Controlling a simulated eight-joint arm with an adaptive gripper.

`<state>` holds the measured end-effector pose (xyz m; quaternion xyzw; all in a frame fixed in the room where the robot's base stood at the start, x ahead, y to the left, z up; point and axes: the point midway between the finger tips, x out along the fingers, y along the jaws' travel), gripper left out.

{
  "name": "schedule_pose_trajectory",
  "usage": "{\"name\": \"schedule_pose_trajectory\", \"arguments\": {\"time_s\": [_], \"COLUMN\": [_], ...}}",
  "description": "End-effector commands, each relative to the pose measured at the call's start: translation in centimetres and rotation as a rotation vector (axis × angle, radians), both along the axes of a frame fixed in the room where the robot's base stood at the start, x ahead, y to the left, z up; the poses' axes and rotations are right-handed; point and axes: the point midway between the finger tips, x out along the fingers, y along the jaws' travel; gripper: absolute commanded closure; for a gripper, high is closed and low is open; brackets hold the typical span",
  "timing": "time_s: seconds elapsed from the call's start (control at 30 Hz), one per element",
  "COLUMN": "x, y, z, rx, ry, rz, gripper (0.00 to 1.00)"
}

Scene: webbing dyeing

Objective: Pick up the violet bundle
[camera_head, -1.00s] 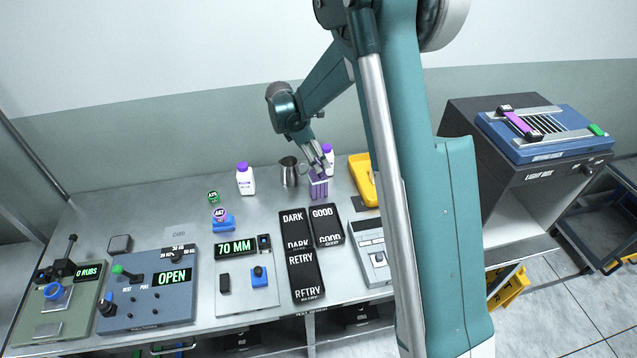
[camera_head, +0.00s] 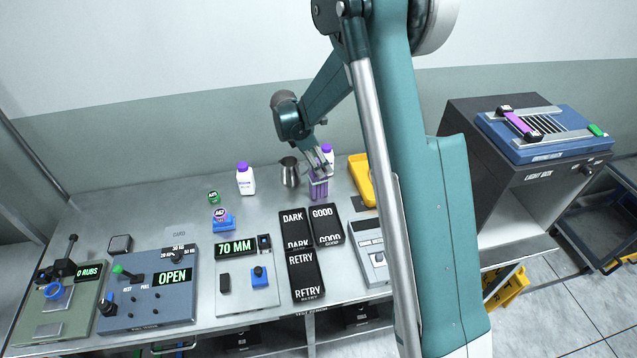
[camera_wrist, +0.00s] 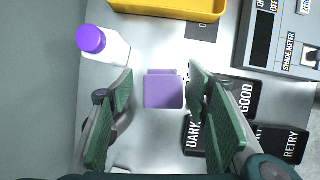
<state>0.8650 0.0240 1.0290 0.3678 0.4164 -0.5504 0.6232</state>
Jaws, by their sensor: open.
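The violet bundle (camera_head: 318,188) stands on the steel bench near the back, behind the dark GOOD label box. In the wrist view the violet bundle (camera_wrist: 164,90) lies between the two fingers, seen from above, with a gap on each side. My gripper (camera_head: 319,168) points down at the bundle from above. In the wrist view my gripper (camera_wrist: 163,88) is open, with green-padded fingers, and holds nothing. In the head view the fingers cover part of the bundle's top, so the exact height gap is hard to tell.
A white bottle with a violet cap (camera_wrist: 104,44) stands close to the left finger. A yellow tray (camera_head: 362,179) lies to the right. A metal jug (camera_head: 289,173) and another white bottle (camera_head: 245,180) stand to the left. Dark label boxes (camera_head: 301,262) lie in front.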

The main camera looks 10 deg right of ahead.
Motion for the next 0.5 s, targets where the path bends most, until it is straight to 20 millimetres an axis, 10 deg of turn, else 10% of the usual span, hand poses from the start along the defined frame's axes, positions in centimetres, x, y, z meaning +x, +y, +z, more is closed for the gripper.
{"name": "schedule_pose_trajectory", "arguments": {"time_s": [0.5], "x": [-0.2], "y": [-1.6], "z": [-4.3], "rx": [0.0], "ry": [0.0], "rz": [0.0], "gripper": [0.52]}}
